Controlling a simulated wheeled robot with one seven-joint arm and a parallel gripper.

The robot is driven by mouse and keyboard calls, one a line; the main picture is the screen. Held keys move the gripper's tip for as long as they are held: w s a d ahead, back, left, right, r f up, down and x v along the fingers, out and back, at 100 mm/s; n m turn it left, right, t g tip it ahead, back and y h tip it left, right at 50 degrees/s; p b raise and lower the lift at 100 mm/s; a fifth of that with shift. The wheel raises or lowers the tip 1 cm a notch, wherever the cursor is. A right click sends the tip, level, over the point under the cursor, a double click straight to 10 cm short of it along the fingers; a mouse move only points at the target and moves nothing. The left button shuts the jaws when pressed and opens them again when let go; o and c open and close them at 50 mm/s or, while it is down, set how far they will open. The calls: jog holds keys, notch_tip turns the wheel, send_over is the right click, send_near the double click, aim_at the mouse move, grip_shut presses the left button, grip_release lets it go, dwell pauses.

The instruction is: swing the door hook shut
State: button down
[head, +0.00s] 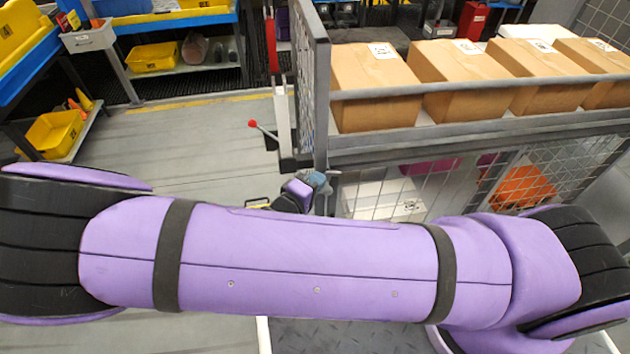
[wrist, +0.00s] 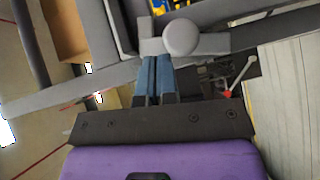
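My gripper (wrist: 156,62) is seen from behind in the wrist view. Its two blue fingers lie side by side with almost no gap. The fingertips reach a grey square block on a bar with a round knob (wrist: 182,37), which looks like the door hook. The block covers the very tips, so contact is unclear. In the head view my gripper (head: 319,181) is small, low beside the cage's corner post, and my forearm hides part of the area. The hook cannot be made out clearly there.
A mesh cage door (head: 307,80) stands edge-on by a shelf of cardboard boxes (head: 375,85). A red-knobbed lever (head: 253,124) sticks out left of the post; it also shows in the wrist view (wrist: 227,93). The floor (head: 190,150) at left is clear.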

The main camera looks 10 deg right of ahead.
jog(key=shift+d, duration=0.15)
jog(key=shift+d+r, duration=0.1)
jog(key=shift+d, duration=0.9)
